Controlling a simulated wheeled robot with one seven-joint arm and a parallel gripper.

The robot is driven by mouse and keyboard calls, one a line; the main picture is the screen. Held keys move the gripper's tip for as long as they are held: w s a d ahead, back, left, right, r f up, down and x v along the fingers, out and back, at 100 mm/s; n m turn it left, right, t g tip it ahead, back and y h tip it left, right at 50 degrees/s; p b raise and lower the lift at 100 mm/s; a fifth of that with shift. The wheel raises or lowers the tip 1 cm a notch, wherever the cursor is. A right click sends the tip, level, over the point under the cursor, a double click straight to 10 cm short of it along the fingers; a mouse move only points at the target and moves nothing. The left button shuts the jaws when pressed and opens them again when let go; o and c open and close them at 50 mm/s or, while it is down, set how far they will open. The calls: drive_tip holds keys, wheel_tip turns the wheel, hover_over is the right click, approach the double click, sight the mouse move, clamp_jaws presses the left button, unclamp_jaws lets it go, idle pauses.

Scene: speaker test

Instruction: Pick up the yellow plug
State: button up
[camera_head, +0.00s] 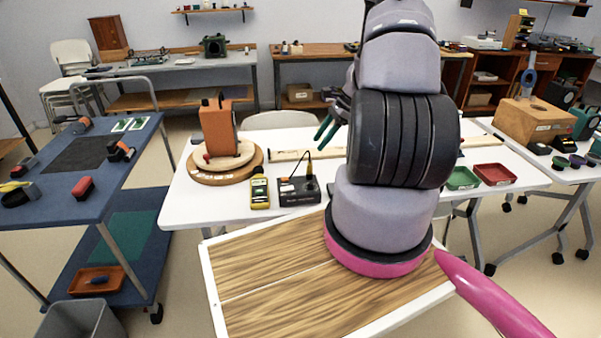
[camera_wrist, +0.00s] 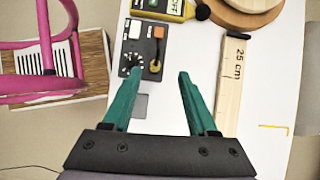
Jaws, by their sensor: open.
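The yellow plug (camera_wrist: 155,66) shows in the wrist view as a small orange-yellow piece at the lower right of a black box (camera_wrist: 140,57). In the head view, the box (camera_head: 294,194) lies on the white table, with the plug and its thin cable (camera_head: 309,168) standing at its upper right. In the wrist picture the plug lies between the fingertips, apart from both; the height gap is hard to judge. In the head view my green fingers (camera_head: 326,128) show beyond the box, partly behind my arm.
A round wooden base with an orange block (camera_head: 219,128) is further left. A wooden 25 cm bar (camera_wrist: 231,83) lies to the right in the wrist view. Green (camera_head: 462,178) and red (camera_head: 494,174) trays are at right.

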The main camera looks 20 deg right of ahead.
sight(309, 162)
drive_tip(key=shift+m, duration=0.3)
drive_tip(key=x, duration=0.4)
drive_tip(key=d+x, duration=0.1)
drive_tip(key=x, duration=0.2)
drive_tip(key=shift+s+f, duration=0.3)
drive_tip(key=shift+s, duration=0.05)
drive_tip(key=x, duration=0.5)
drive_tip(key=shift+a+f, duration=0.1)
drive_tip(key=shift+f, duration=0.25)
clamp_jaws()
